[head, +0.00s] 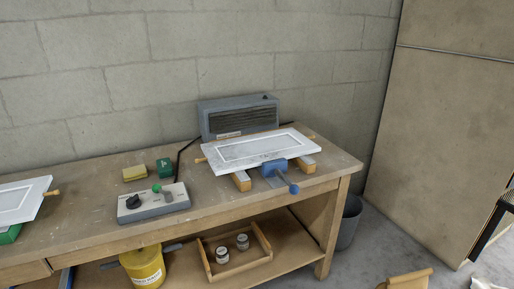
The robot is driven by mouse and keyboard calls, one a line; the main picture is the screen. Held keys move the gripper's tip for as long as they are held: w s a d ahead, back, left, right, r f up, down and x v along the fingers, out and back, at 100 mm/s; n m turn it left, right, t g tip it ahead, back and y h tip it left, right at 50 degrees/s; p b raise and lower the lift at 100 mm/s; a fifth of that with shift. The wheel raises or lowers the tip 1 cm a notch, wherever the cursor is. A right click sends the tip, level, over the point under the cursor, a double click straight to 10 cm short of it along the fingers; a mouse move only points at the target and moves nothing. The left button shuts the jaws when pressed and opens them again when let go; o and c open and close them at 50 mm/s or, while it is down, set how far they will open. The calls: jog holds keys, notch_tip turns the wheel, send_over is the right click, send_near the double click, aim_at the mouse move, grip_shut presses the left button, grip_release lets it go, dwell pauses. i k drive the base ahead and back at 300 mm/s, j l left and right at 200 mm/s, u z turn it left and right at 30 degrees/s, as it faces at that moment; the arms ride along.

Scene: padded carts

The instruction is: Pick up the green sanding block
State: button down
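A small dark green block (165,168) with a pale mark on its face sits on the wooden workbench (105,228), behind the grey control box. It looks like the green sanding block. It stands apart from a yellowish block (134,173) to its left. Another green object (10,235) shows at the left picture edge, partly hidden under a white panel; I cannot tell what it is. My gripper is not in view.
The control box (154,203) has a black knob and a green button. A white panel (256,150) with a blue clamp (276,170) rests on wooden strips to the right. A grey heater-like unit (238,118) stands behind. The lower shelf holds a yellow bucket (143,268) and tray.

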aim_at(165, 171)
jog(key=i+l+u, duration=0.5)
jog(key=i+l, duration=0.3)
jog(key=i+l+u, duration=0.55)
jog(key=l, duration=0.5)
jog(key=i, duration=0.6)
